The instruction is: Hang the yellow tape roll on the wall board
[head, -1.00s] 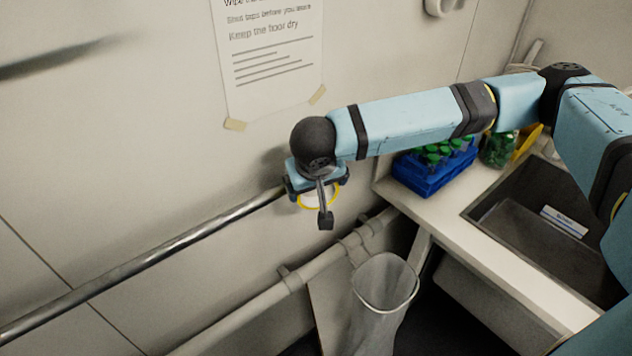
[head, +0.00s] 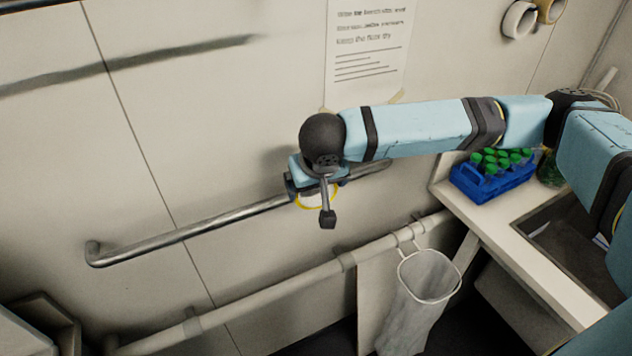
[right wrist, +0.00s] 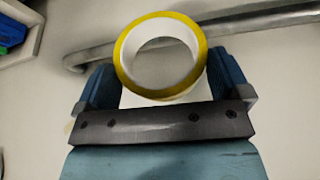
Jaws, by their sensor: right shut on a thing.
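The yellow tape roll (right wrist: 122,62) has a yellow outer band and a white core. It sits between the two fingers of my right gripper (right wrist: 163,85), which is shut on it. In the head view, my right gripper (head: 318,186) is in front of the wall by the metal rail, and only a yellow edge of the tape roll (head: 316,206) shows beneath it. My left gripper is out of view. I cannot make out a wall board clearly. A white roll (head: 519,20) and a tan roll (head: 550,9) hang on the wall at the top right.
A metal rail (head: 190,231) runs along the wall behind my gripper. A paper notice (head: 366,55) is taped above. A blue rack (head: 492,181) with green-capped tubes stands on the counter at right.

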